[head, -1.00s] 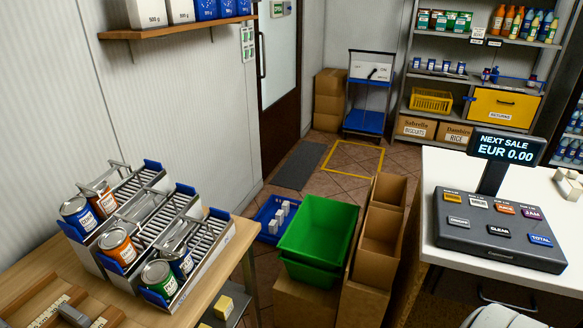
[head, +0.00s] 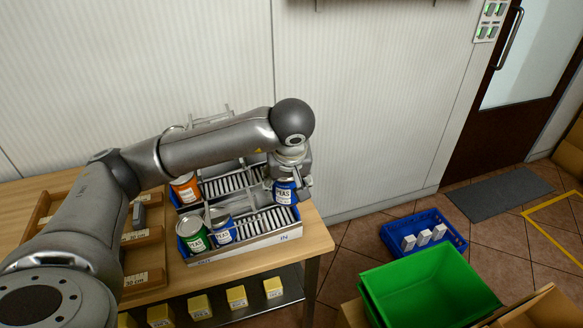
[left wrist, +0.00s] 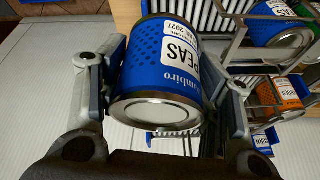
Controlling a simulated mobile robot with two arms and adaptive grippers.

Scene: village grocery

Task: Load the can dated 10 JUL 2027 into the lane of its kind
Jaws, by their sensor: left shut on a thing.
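My left gripper (head: 291,178) is shut on a blue can (head: 285,193) labelled PEAS, at the right, IN-marked end of the rack's front lane. In the left wrist view the blue can (left wrist: 162,75) sits between the two fingers, its silver end facing the camera. Its small date is blurred; only 2027 reads fairly well. The lane rack (head: 262,238) stands on the wooden table. A green can (head: 191,234) and another blue can (head: 222,230) stand at its left end, with an orange can (head: 185,188) behind. My arm hides part of the rear lanes. My right gripper is not in view.
A wooden tray (head: 140,240) with labelled compartments lies left of the rack. Several yellow blocks (head: 237,297) sit on a lower shelf. A blue crate (head: 455,235) and a green bin (head: 425,290) stand to the right. The wall is close behind.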

